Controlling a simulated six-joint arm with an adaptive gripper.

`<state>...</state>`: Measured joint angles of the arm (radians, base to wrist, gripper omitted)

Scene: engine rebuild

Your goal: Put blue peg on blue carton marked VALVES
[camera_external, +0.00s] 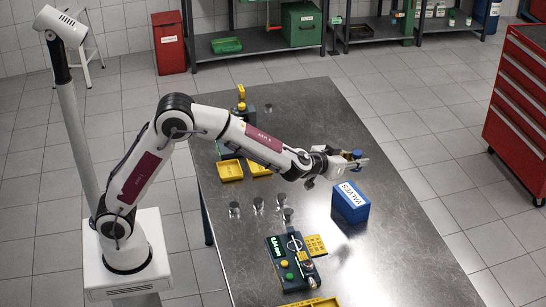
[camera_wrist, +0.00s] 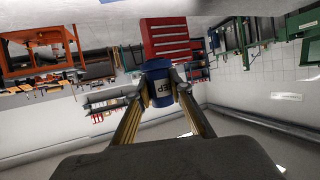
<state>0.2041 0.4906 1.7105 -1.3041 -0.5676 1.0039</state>
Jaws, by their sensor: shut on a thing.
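The blue carton marked VALVES (camera_external: 350,205) stands on the metal table, right of its middle. My gripper (camera_external: 354,163) is above the carton, with its fingers pointing right and roughly level. It is shut on a blue peg (camera_external: 356,153), whose top shows above the fingers. In the wrist view the blue peg (camera_wrist: 160,84) is between the two fingertips of my gripper (camera_wrist: 161,92). A gap shows between the peg and the carton.
Several dark grey pegs (camera_external: 258,204) stand on the metal table (camera_external: 400,255) left of the carton. A dark device (camera_external: 292,263) with buttons lies near the front, and yellow trays (camera_external: 230,169) lie further back. The table right of the carton is clear.

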